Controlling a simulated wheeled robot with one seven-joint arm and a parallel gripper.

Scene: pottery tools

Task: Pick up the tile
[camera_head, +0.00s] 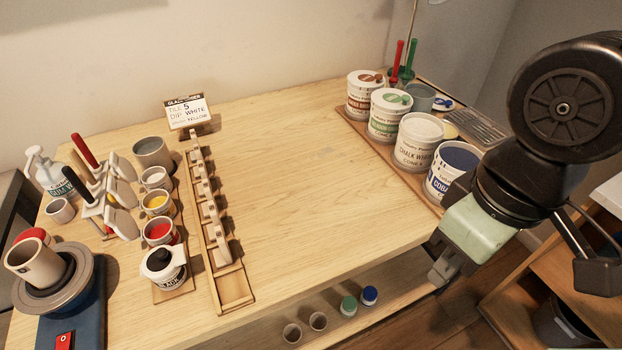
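Several pale tiles (222,252) stand upright in a row in a long wooden rack (236,287) left of the table's middle. The rack's front slot is empty. A card (187,111) behind the rack reads "TILE 5 DIP WHITE", with a smaller line ending in "YELLOW". Numbers on the tiles are too small to read surely. My gripper (440,272) hangs at the right, by the table's right front edge, well apart from the tiles. Its grey fingers point down and left, and whether they are open or shut is unclear.
Large glaze tubs (421,138) stand at the back right, near my arm. The table's middle (310,190) is clear.

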